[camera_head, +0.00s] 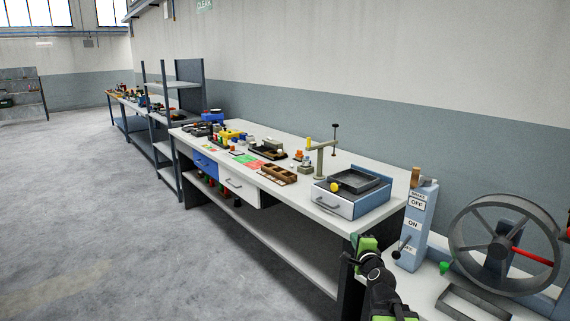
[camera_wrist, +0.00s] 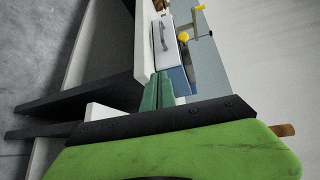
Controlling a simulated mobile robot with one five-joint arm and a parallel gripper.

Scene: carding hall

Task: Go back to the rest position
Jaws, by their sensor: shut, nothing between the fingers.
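My gripper (camera_head: 366,241) shows at the bottom of the head view, in front of the right end of the long workbench (camera_head: 300,212). Its fingers are together and hold nothing. In the wrist view, my gripper (camera_wrist: 158,80) shows as narrow green fingers side by side, pointing toward a drawer unit (camera_wrist: 164,38). Whether the fingertips touch anything there cannot be told. No separate marker of a rest position shows.
The drawer unit (camera_head: 340,203) with a yellow knob (camera_head: 334,187) stands on the workbench. A blue switch post (camera_head: 415,225), a large wheel (camera_head: 505,245) and a shallow tray (camera_head: 472,302) stand at the right. The floor (camera_head: 120,230) at left is clear.

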